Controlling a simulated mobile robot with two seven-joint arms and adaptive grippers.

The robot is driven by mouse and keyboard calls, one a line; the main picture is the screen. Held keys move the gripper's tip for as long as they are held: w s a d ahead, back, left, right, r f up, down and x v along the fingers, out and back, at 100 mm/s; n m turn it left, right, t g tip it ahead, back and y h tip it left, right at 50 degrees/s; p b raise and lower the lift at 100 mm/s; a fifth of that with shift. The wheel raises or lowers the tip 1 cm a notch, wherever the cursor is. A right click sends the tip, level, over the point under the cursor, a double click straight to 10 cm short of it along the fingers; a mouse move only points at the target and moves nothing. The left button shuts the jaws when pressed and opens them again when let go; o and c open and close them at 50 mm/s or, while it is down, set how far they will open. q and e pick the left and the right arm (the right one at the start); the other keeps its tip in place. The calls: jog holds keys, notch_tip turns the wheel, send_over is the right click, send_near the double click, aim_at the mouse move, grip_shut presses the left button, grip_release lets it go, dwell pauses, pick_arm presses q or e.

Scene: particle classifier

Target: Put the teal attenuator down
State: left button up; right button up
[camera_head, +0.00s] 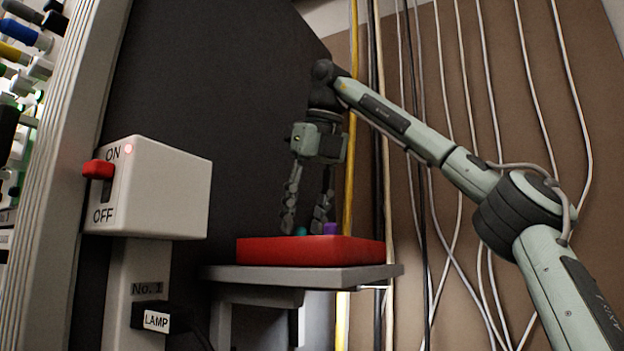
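The teal attenuator (300,232) shows as a small rounded top just above the rim of the red tray (310,252). The tray wall hides its lower part. My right gripper (304,224) points down over the tray, with its two fingers apart. The teal top shows low between the fingertips, and a gap is visible between the fingers above it. I cannot tell whether either finger touches it. My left gripper is not in view.
A purple piece (330,228) stands in the tray close to the right finger. The tray sits on a grey shelf (350,277). A white switch box (165,190) with a red lever (98,169) is at left. Cables hang behind.

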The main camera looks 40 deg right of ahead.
jog(key=v, duration=0.8)
jog(key=shift+s+r, duration=0.2)
jog(key=shift+r, duration=0.05)
jog(key=shift+w, duration=0.1)
